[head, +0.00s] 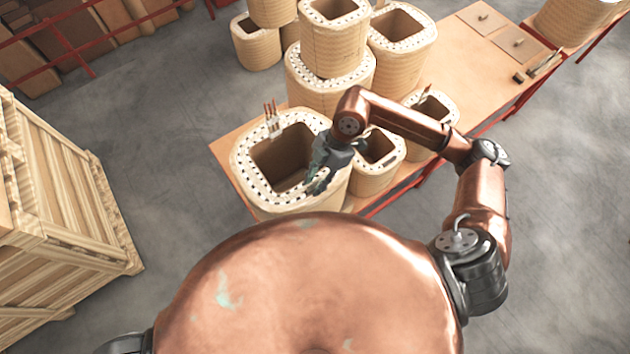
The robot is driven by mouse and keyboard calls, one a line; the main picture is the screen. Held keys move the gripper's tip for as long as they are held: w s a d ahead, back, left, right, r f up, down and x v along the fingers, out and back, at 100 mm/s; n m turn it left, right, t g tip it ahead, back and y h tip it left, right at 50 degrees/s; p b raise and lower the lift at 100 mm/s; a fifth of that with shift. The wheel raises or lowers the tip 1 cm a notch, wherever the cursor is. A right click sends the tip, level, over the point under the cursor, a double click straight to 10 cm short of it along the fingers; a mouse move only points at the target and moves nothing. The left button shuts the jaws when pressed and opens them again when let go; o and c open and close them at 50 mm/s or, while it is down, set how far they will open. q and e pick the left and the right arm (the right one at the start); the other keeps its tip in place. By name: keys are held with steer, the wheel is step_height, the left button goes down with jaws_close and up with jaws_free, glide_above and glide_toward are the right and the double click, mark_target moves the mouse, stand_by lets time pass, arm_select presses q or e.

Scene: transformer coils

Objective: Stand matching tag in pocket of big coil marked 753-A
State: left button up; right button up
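A big tan coil (275,205) with a square opening and a dotted white rim stands at the table's near left corner. Its marking is too small to read, so I cannot tell whether it is 753-A. A small pale piece (273,129) stands at its far rim beside several thin reddish-brown leads; I cannot tell if it is a tag or a pocket. My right gripper (319,180) points down over the coil's right rim. Its fingers are small and dark, and I cannot tell whether they hold anything. No tag is clearly visible. My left gripper is out of view.
Two smaller coils, one (373,180) and another (436,107), stand to the right, partly behind my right arm. Taller coils are stacked behind (333,45). The table (464,50) carries flat plates (518,43) at the far right. A wooden crate (60,215) stands left on open floor.

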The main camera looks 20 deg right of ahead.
steer(key=v, duration=1.2)
steer(key=shift+a, duration=0.15)
